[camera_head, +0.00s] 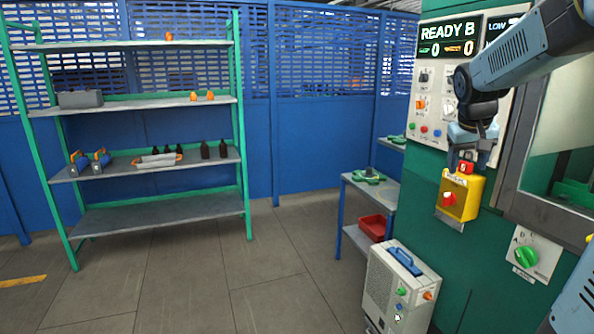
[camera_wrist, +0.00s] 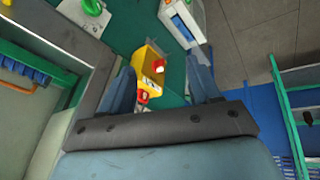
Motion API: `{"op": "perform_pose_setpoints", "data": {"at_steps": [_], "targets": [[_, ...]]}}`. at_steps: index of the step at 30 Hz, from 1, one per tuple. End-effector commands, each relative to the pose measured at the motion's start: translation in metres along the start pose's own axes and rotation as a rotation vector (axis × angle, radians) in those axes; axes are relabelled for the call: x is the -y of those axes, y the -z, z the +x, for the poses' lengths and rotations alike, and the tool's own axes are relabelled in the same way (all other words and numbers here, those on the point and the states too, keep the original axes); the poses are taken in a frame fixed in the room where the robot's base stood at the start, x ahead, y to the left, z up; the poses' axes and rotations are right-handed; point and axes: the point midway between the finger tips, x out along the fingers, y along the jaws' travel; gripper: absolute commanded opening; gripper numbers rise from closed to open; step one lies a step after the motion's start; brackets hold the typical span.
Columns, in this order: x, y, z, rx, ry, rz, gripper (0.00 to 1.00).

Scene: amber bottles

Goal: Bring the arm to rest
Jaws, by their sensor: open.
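My gripper (camera_head: 468,150) is at the right in the head view, in front of the green machine (camera_head: 455,265) and just above a yellow box (camera_head: 472,197) with a red knob (camera_head: 449,198). In the wrist view my gripper (camera_wrist: 163,82) has its two fingers wide apart, with nothing clasped between them. The yellow box (camera_wrist: 146,72) shows beyond the fingers. A small red item (camera_head: 466,167) sits at the top of the yellow box, close below my gripper; I cannot tell whether they touch.
A green-framed shelf (camera_head: 150,218) at the left holds dark bottles (camera_head: 205,150) and other items. A small side table (camera_head: 385,190) with a red bin (camera_head: 373,228) and a white cabinet (camera_head: 398,285) stand beside the machine. The floor (camera_head: 230,270) in the middle is clear.

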Motion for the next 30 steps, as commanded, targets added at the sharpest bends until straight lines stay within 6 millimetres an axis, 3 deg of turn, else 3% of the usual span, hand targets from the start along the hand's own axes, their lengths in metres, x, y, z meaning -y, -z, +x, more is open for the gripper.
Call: {"op": "perform_pose_setpoints", "data": {"at_steps": [12,21,27,30], "targets": [[0.065,-0.112,-0.060,-0.067,0.192,-0.018,0.62],[0.110,-0.197,-0.085,-0.113,0.251,-0.049,0.62],[0.130,-0.234,-0.088,-0.129,0.260,-0.063,0.62],[0.134,-0.241,-0.088,-0.133,0.260,-0.067,0.62]]}}
